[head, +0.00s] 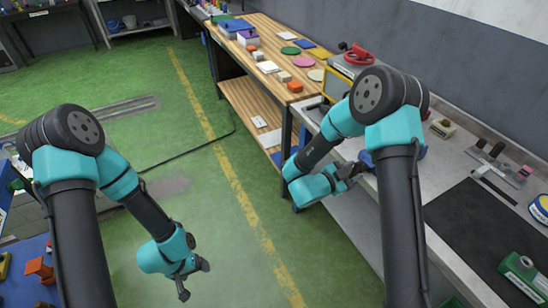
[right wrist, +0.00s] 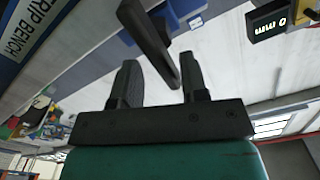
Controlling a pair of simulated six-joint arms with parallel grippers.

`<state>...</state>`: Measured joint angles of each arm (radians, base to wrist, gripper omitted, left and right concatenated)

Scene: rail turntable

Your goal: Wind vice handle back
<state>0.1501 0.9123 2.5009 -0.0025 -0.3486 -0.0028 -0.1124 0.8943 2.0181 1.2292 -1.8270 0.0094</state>
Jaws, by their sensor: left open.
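The vice shows as a blue body (right wrist: 172,20) at the top of the right wrist view. In the head view, blue parts (head: 367,158) show just behind my right gripper. A dark bar, apparently the vice handle (right wrist: 150,45), slants down from it, its lower end between the fingertips and nearer the right finger. I cannot tell whether they touch. My right gripper (head: 355,172), also in the right wrist view (right wrist: 160,80), has its fingers apart at the bench's front edge. My left gripper (head: 193,281) is open and empty over the green floor.
The grey bench (head: 455,160) carries a black mat (head: 480,235), a green item (head: 522,272) and small blocks. A wooden table (head: 262,30) with coloured pieces stands behind. A red handwheel (head: 357,56) sits beyond my right arm. The floor between my arms is clear.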

